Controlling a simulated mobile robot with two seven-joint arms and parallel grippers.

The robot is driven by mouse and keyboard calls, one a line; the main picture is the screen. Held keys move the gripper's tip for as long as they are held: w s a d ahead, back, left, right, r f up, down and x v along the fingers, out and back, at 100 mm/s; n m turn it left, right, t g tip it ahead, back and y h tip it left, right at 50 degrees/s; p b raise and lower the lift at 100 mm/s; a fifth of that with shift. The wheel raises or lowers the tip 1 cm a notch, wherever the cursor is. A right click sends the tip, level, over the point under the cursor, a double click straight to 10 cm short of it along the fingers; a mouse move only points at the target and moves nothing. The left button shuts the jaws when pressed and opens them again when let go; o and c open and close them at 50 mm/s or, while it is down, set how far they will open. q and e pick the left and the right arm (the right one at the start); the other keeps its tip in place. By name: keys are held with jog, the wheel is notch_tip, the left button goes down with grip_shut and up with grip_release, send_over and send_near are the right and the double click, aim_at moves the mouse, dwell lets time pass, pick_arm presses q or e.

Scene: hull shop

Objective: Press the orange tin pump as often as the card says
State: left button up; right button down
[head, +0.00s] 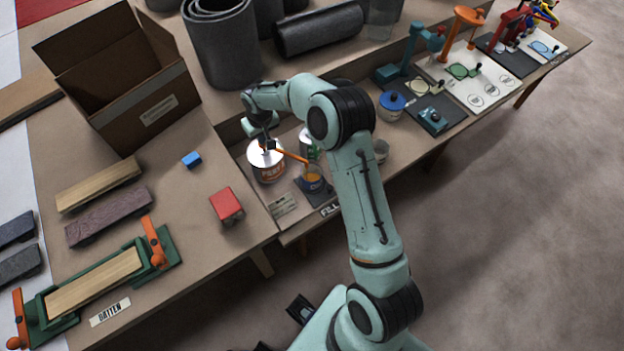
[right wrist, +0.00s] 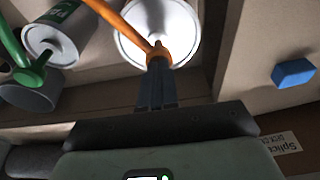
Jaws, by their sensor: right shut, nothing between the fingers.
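The orange tin (head: 267,171), white-topped with an orange label, stands on the bench. Its orange pump (head: 290,154) has a long spout reaching right over a small cup (head: 313,186) with orange in it. My right gripper (head: 268,145) is shut and empty, directly over the pump head. In the right wrist view the shut fingertips (right wrist: 158,62) meet the orange pump head (right wrist: 158,50) above the white lid (right wrist: 178,22); whether they touch or press it I cannot tell. A small card (head: 283,206) lies in front of the tin, too small to read. My left gripper is not in view.
A second tin with a green pump (right wrist: 35,75) stands beside the orange one. A blue block (head: 192,159) and a red block (head: 227,206) lie to the left. An open cardboard box (head: 150,105) stands behind. My right arm hides part of the bench.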

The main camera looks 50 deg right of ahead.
jog(key=shift+f, duration=0.1)
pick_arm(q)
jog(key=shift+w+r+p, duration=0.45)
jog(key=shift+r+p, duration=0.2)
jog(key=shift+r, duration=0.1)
pick_arm(e)
jog(key=shift+w+v, duration=0.1)
jog(key=shift+v, duration=0.55)
jog(key=shift+w+v, duration=0.15)
jog(key=shift+v, duration=0.45)
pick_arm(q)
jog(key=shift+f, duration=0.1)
pick_arm(e)
jog(key=shift+d, duration=0.1)
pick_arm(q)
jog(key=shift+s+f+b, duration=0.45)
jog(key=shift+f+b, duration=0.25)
pick_arm(e)
jog(key=shift+s+f, duration=0.1)
jog(key=shift+f, duration=1.1)
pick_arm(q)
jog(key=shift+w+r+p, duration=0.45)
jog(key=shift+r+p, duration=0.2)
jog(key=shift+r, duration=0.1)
pick_arm(e)
jog(key=shift+w+v, duration=0.1)
jog(key=shift+v, duration=0.55)
jog(key=shift+w+v, duration=0.15)
jog(key=shift+v, duration=0.5)
jog(key=shift+w+d, duration=0.1)
